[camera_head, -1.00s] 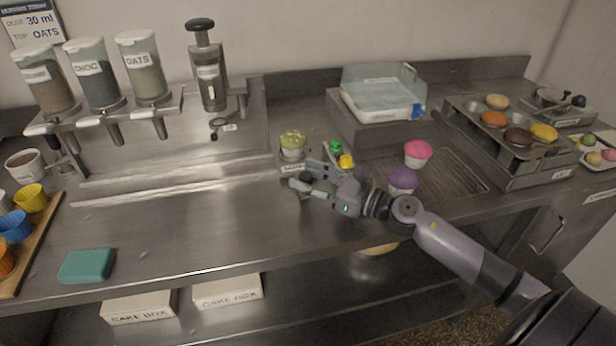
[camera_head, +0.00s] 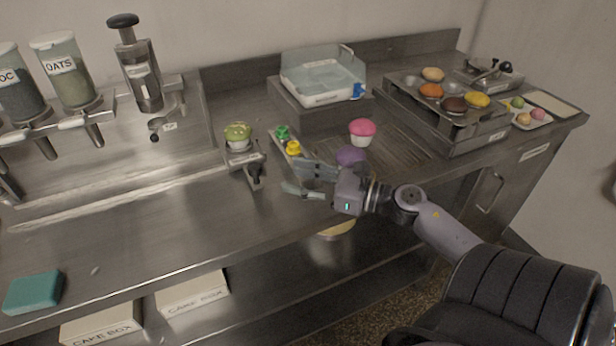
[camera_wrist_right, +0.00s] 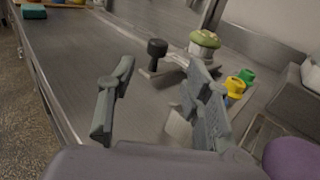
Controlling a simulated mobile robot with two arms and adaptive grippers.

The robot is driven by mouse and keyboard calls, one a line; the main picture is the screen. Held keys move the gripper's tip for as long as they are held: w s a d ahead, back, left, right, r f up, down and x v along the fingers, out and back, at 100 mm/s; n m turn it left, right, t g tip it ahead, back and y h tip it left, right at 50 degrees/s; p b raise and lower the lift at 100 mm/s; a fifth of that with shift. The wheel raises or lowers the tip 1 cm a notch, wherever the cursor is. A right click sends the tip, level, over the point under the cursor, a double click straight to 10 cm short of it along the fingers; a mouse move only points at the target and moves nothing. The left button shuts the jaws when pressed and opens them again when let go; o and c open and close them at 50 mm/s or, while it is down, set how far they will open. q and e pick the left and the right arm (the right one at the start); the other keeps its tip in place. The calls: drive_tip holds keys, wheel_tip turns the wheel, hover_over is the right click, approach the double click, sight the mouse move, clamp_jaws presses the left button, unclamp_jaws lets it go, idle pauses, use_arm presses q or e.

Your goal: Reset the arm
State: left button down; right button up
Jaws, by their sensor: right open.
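My right gripper (camera_head: 308,181) is open and empty above the steel counter (camera_head: 190,218), near its front edge. Its arm comes in from the lower right. In the right wrist view the two fingers (camera_wrist_right: 155,108) stand apart with nothing between them. A small stand with a dark knob (camera_head: 255,172) is left of the gripper. My left gripper is not in view.
A yellow piece (camera_head: 293,148) and a green piece (camera_head: 282,132) stand behind the gripper. A pink cupcake (camera_head: 362,131) is on the grate. A muffin tray (camera_head: 420,98) is at the back right. A teal sponge (camera_head: 33,292) lies front left. The left-middle counter is clear.

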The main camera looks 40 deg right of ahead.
drive_tip(key=shift+v, duration=0.9)
